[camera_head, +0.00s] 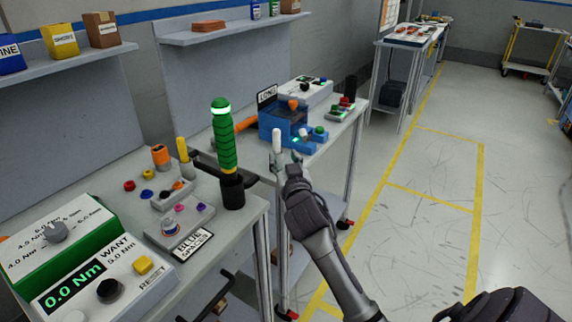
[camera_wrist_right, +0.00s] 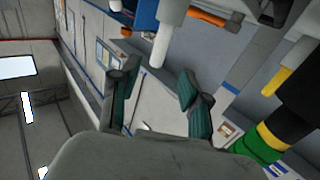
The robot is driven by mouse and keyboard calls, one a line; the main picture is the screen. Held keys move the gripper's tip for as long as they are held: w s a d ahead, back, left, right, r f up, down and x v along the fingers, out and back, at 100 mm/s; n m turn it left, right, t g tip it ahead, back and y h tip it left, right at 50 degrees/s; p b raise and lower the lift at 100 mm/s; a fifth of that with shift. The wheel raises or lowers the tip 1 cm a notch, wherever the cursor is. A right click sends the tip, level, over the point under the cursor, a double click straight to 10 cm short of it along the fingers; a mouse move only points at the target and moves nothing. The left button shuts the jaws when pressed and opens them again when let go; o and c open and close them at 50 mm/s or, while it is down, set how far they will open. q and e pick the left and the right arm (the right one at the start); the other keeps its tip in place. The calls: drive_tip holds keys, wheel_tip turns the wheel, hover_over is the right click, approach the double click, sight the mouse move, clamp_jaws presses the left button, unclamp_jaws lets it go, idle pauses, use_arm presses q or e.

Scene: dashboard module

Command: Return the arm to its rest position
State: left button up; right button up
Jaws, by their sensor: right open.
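My right gripper (camera_head: 287,160) is open and empty, held in the air at the right edge of the near bench. Its two dark green finger pads stand apart in the right wrist view (camera_wrist_right: 158,95), with nothing between them. A white upright rod (camera_head: 277,142) appears just above the fingertips in the head view. It also shows beyond the fingers in the wrist view (camera_wrist_right: 163,45); contact does not show. My left gripper is not in view.
The near bench holds a green ribbed handle (camera_head: 224,140) upright in a black holder, a torque box (camera_head: 85,275) reading 0.0 Nm, and small coloured parts. The far bench holds a blue fixture (camera_head: 283,122) and button box (camera_head: 341,108). The floor (camera_head: 425,215) at right is open.

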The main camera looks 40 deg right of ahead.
drive_tip(key=shift+v, duration=1.1)
